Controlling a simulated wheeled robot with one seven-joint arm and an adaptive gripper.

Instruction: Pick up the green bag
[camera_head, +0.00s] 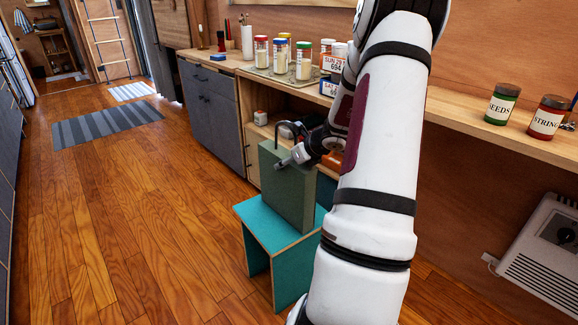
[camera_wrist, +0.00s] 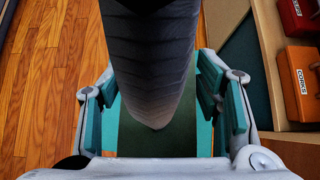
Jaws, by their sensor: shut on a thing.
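The green bag (camera_head: 287,190) is upright and boxy, with a dark handle (camera_head: 290,127) arching from its top. It appears at the teal stool (camera_head: 265,222); I cannot tell whether its base touches the seat. My gripper (camera_head: 293,160) is at the bag's upper part, with my arm coming in from the right. In the wrist view a thick dark grey strap-like part, apparently the handle (camera_wrist: 155,70), runs between my teal-padded fingers (camera_wrist: 160,108), with the bag's green surface (camera_wrist: 150,142) below. My gripper is shut on the bag; the exact contact is unclear.
A wooden counter with jars (camera_head: 281,56) and a low shelf stands behind the bag. Orange and red boxes (camera_wrist: 300,82) sit on the shelf at the right of the wrist view. A white heater (camera_head: 545,245) is on the right wall. The wooden floor (camera_head: 130,220) at left is clear.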

